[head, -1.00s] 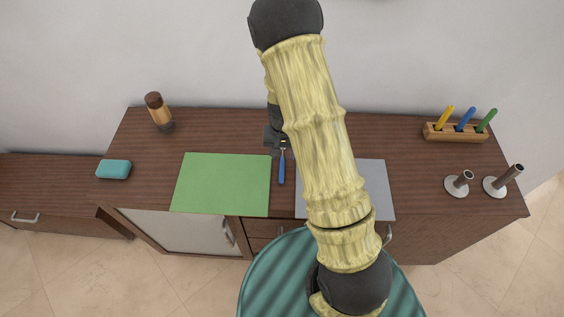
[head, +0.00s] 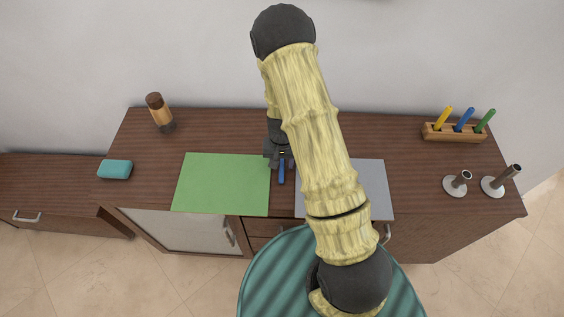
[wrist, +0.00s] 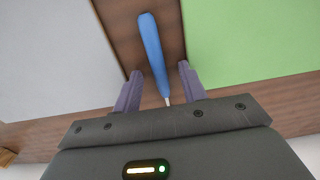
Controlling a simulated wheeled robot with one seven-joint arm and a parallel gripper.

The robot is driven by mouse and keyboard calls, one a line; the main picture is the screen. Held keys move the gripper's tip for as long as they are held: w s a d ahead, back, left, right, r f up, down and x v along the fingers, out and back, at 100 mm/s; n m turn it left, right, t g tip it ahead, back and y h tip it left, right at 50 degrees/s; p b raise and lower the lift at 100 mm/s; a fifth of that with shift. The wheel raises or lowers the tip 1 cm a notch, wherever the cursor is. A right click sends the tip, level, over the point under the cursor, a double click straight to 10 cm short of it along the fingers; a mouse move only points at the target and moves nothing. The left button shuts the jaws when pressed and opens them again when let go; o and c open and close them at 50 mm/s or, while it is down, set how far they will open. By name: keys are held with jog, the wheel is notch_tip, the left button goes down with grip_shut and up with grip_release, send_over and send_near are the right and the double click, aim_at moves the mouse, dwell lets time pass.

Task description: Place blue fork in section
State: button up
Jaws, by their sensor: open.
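The blue fork (head: 282,175) lies on the brown counter in the strip between the green mat (head: 222,184) and the grey mat (head: 374,185). Its blue handle (wrist: 152,50) points away from my gripper in the wrist view, and its metal end is partly hidden by my gripper's body. My gripper (head: 279,157) is open above the fork's far end. In the wrist view its two fingers (wrist: 160,71) are spread on either side of the fork, not closed on it. No marked section can be made out for certain.
A wooden block (head: 455,133) with yellow, blue and green pieces stands at the back right. Two metal stands (head: 456,184) are at the right. A brown-capped shaker (head: 160,113) and a teal sponge (head: 115,169) are at the left.

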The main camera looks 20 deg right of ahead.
aim_at(282, 165)
jog(key=shift+c, duration=0.4)
grip_shut()
notch_tip(282, 165, up, 10)
jog(key=shift+b, duration=0.35)
dwell(0.5)
